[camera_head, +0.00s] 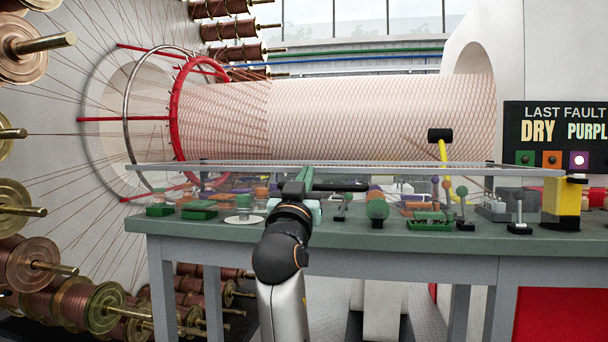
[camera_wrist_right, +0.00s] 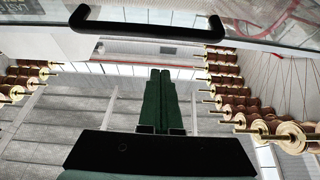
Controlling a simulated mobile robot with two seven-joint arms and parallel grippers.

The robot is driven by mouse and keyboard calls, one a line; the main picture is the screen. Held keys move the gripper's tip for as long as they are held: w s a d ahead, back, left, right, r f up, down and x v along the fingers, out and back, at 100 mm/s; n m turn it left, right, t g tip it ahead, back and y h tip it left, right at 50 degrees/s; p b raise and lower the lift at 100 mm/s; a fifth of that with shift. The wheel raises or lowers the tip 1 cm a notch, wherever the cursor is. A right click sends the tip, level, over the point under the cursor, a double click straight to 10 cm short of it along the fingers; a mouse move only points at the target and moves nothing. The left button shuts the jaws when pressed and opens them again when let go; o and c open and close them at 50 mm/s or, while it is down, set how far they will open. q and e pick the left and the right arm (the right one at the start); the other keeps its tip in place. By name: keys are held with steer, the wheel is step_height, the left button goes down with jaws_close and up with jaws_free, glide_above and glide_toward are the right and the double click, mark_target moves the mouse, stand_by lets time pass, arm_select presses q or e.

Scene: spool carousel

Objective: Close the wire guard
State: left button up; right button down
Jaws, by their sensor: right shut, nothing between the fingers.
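The wire guard (camera_head: 420,168) is a clear panel with a thin grey frame, stretched above the back of the green bench. Its black bar handle (camera_head: 345,186) faces me near the middle of the bench. In the right wrist view the handle (camera_wrist_right: 145,25) crosses the top of the picture on the clear panel. My right gripper (camera_head: 308,174), with green fingers, is at the left end of the handle in the head view. In the right wrist view its fingers (camera_wrist_right: 160,72) are together, empty and apart from the handle. My left gripper is out of view.
The green bench (camera_head: 400,238) holds several clamps and small parts, with a yellow-handled hammer (camera_head: 443,155) upright among them. A yellow post (camera_head: 561,203) stands at its right end. Behind is a wire-wrapped cylinder (camera_head: 370,115) with a red ring (camera_head: 173,110). Spools line the left.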

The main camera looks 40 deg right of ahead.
steer(key=s+a+f+b, duration=0.4)
steer(key=f, duration=0.3)
steer(key=shift+a+f, duration=0.35)
steer(key=shift+s, duration=0.1)
